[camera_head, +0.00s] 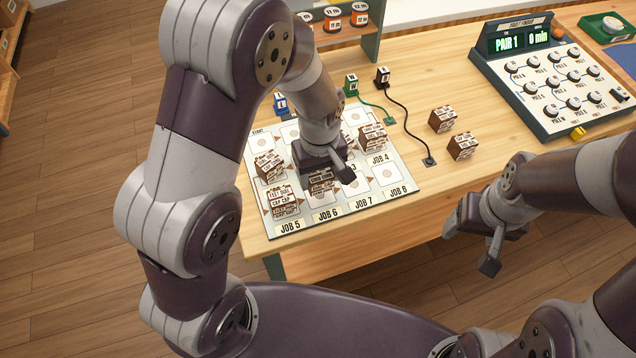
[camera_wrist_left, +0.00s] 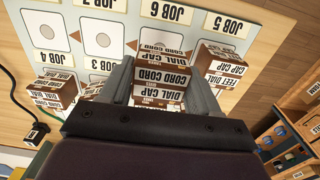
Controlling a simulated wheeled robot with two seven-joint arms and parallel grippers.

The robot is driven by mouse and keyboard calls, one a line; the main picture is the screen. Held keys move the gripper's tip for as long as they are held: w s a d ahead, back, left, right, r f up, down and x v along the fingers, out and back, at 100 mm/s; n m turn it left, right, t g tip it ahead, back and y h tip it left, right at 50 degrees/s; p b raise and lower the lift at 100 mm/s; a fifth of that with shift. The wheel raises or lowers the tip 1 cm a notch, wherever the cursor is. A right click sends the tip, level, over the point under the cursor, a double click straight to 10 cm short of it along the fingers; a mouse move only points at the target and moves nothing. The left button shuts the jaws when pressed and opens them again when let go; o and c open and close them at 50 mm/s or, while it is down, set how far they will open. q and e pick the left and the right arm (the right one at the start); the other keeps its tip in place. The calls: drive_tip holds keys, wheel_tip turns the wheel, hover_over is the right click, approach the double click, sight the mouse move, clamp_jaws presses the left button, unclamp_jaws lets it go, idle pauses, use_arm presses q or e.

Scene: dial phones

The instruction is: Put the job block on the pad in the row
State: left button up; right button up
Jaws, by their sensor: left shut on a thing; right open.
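My left gripper (camera_head: 322,172) is shut on a brown job block with white word labels (camera_head: 320,187). In the left wrist view the held block (camera_wrist_left: 162,77) is between the two fingers, with labels reading CORD CORD and DIAL CAP. The gripper is over the light grey job board (camera_head: 402,199), whose pads are labelled by job number. The bare JOB 6 pad (camera_wrist_left: 168,42) shows just beyond the held block. Whether the block touches the board, I cannot tell. My right gripper (camera_head: 488,246) is open and empty, off the table's front edge.
Similar brown blocks stand on the board beside JOB 5 (camera_head: 284,201) and JOB 4 (camera_head: 372,136). Two loose blocks (camera_head: 442,120) (camera_head: 462,146) lie on the table to the right. Corded plugs (camera_head: 382,77) stand behind the board. A fault finder console (camera_head: 560,85) stands at the right.

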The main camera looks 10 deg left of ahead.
sight(320, 185)
use_arm(q)
drive_tip(key=shift+f, duration=2)
drive_tip(key=shift+f, duration=0.15)
drive_tip(key=o, duration=1.1)
wheel_tip(320, 185, up, 11)
drive_tip(key=shift+r+p, duration=0.15)
drive_tip(key=shift+p, duration=0.15)
drive_tip(key=shift+r, duration=0.35)
drive_tip(key=s+a+m, duration=0.2)
drive_tip(key=s+a+m+t, duration=0.1)
drive_tip(key=s+a+m, duration=0.1)
drive_tip(key=s+a, duration=0.1)
drive_tip(key=s+a+f+m, duration=0.1)
drive_tip(key=s+a+m, duration=0.1)
drive_tip(key=s+m, duration=0.1)
drive_tip(key=shift+s+a, duration=0.15)
drive_tip(key=shift+s, duration=0.1)
